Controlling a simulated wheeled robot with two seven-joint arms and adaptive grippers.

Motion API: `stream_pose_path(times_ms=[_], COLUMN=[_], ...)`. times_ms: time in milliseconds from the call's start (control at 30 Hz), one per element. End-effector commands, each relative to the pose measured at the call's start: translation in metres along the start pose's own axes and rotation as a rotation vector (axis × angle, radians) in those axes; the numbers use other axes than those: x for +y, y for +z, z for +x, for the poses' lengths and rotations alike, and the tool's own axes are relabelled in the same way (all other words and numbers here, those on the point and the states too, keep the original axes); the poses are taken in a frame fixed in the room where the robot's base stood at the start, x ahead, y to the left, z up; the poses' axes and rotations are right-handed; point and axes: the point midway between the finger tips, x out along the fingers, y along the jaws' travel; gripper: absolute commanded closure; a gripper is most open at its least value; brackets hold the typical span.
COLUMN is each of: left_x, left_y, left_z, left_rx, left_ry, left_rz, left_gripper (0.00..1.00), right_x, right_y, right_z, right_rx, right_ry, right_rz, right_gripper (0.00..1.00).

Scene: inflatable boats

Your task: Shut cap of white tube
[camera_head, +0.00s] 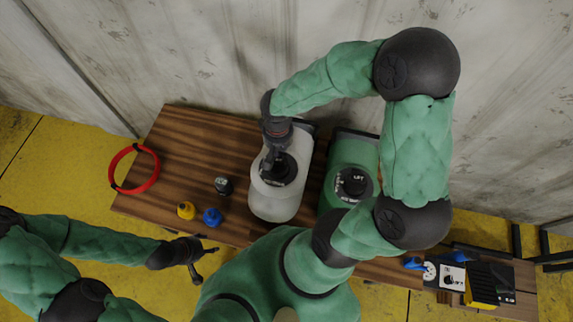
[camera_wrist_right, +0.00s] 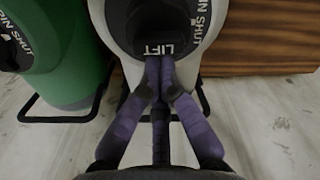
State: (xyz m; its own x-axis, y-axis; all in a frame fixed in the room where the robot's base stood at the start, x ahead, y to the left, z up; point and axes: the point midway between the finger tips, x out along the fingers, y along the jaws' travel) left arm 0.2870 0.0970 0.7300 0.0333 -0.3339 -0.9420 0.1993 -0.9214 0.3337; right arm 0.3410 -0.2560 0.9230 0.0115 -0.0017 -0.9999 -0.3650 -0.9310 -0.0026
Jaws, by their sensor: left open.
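The white tube (camera_head: 272,207) lies on the wooden table, with its black round cap (camera_head: 285,170) facing up. In the right wrist view the white tube (camera_wrist_right: 121,20) and its black cap (camera_wrist_right: 195,22) marked LIFT fill the top middle. My right gripper (camera_head: 269,166) is over the cap; in the wrist view its purple fingers (camera_wrist_right: 160,64) come together at the cap's LIFT edge. I see nothing clearly held between them, and the fingers hide part of the cap. My left gripper (camera_head: 201,262) is open and empty off the table's front edge.
A green tube (camera_head: 342,157) with a black cap stands close right of the white tube. A dark cap (camera_head: 223,186), yellow bottle (camera_head: 186,210) and blue bottle (camera_head: 212,217) stand left. A red ring (camera_head: 154,175) is at the far left.

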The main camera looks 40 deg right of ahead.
Motion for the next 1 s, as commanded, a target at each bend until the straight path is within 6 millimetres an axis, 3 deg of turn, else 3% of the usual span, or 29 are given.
stream_pose_path(times_ms=[233,567,1000], left_x=[-0.003,-0.003,0.006], left_y=[0.0,0.0,0.001], left_z=[0.008,0.007,-0.017], left_rx=[0.0,0.0,0.0], left_ry=[0.0,0.0,0.0], left_rz=[0.0,0.0,0.0], left_gripper=[0.44,0.44,0.44], right_x=[-0.006,-0.007,-0.007], right_y=[0.018,0.02,0.018], right_z=[0.012,0.012,-0.022], right_rx=[-0.027,-0.031,-0.026], right_ry=[0.0,0.002,0.003], right_rz=[-0.003,-0.006,-0.006], right_gripper=[1.0,1.0,1.0])
